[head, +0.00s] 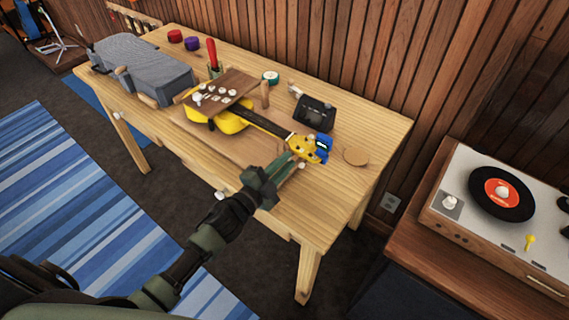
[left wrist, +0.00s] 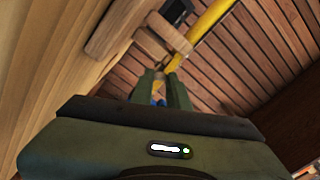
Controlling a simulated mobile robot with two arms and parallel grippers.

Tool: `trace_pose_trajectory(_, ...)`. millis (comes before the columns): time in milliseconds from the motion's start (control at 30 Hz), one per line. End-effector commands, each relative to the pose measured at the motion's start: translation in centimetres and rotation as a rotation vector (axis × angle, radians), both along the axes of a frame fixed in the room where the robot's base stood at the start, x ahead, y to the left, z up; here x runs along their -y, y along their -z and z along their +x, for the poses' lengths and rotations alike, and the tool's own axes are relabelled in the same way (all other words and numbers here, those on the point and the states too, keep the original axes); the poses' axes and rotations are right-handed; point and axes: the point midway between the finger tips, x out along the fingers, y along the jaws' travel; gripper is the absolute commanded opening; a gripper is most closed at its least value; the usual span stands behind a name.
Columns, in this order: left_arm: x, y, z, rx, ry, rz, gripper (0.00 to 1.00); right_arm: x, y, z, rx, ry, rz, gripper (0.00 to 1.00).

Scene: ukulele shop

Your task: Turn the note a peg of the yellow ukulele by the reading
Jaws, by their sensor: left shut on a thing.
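The yellow ukulele (head: 231,123) lies on the workbench. Its dark neck points right toward a yellow headstock (head: 302,147). A blue clip-on device (head: 323,149) with a small display sits at the headstock's end; its reading is too small to tell. My left gripper (head: 293,163) is at the near side of the headstock, shut on what looks like a peg there. The left wrist view shows the fingers (left wrist: 163,90) close together with a small piece between them; the peg's note cannot be told. My right gripper is not in view.
A dark boxy device (head: 315,113) stands behind the headstock. A brown board with small white parts (head: 222,91) lies over the ukulele's body. A grey case (head: 143,68) fills the bench's left. A round cork disc (head: 355,156) lies right of the headstock. A turntable (head: 502,193) stands at right.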

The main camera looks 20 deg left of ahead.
Motion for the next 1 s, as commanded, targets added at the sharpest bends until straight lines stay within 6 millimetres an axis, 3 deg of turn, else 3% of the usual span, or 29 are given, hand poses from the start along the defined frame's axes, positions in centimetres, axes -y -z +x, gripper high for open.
trace_pose_trajectory(467, 0.0, 0.0, 0.0, 0.004, 0.001, 0.011, 0.0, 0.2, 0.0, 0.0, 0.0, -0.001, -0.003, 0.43)
trace_pose_trajectory(500, 0.0, 0.0, 0.0, 0.004, 0.001, 0.011, 0.24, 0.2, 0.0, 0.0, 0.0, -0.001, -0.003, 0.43)
trace_pose_trajectory(833, 0.0, 0.1, -0.1, 0.003, 0.001, 0.012, 0.25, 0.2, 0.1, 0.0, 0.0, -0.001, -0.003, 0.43)
trace_pose_trajectory(1000, -0.6, 0.3, -1.8, 0.0, 0.0, 0.012, 0.25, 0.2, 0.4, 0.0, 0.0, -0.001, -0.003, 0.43)
